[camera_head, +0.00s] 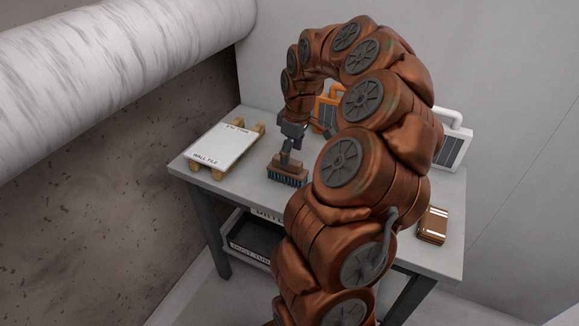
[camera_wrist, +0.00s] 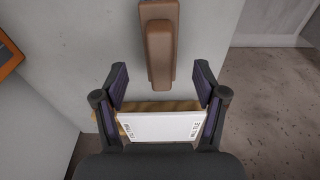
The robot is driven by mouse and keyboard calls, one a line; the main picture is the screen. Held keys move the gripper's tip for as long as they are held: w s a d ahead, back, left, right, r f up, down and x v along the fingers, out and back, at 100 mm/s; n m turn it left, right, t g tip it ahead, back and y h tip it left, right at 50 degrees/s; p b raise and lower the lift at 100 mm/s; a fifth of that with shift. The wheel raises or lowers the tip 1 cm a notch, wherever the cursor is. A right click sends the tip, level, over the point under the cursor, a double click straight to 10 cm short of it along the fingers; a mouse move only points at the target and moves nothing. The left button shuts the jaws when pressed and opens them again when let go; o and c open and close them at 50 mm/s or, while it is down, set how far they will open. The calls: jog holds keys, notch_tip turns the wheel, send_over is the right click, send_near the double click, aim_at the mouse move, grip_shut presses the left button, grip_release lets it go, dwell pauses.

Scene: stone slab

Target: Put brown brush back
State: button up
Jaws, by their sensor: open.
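The brown brush (camera_head: 288,171) has a brown wooden back and dark bluish bristles. It stands bristles down on the grey table near its front edge, left of the middle. My gripper (camera_head: 286,156) points down at the brush from close above. In the wrist view the brush (camera_wrist: 159,48) shows its brown back and raised grip at the top, just past the open fingertips. My gripper (camera_wrist: 160,82) has its two dark fingers spread, with the brush not clasped. I cannot tell whether a finger touches it.
A white wall-tile slab (camera_head: 220,145) on wooden supports lies left of the brush. A brown strapped bundle (camera_head: 433,225) sits at the table's right. Behind my arm are an orange object (camera_head: 326,112) and a grey panel (camera_head: 454,149). A labelled tub (camera_head: 252,243) is under the table.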

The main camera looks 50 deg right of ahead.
jog(key=shift+s+r, duration=0.15)
jog(key=shift+r, duration=0.9)
jog(key=shift+s+r, duration=0.1)
jog(key=shift+r, duration=0.95)
jog(key=s+a+r+g, duration=0.1)
jog(key=a+r, duration=0.1)
jog(key=a, duration=0.8)
jog(key=s+a+r, duration=0.2)
jog(key=a, duration=0.8)
jog(key=s+a+f+m+g, duration=0.1)
jog(key=s+a+f, duration=0.1)
jog(key=s+a, duration=0.4)
jog(key=s+a+f+m+g, duration=0.1)
jog(key=s+a, duration=0.5)
jog(key=s, duration=0.7)
notch_tip(320, 180, down, 2)
jog(key=shift+s+a+f+m, duration=0.25)
jog(key=shift+a+m, duration=0.15)
jog(key=shift+m, duration=0.3)
jog(key=shift+r, duration=0.1)
notch_tip(320, 180, up, 5)
jog(key=p, duration=0.4)
jog(key=shift+p, duration=0.3)
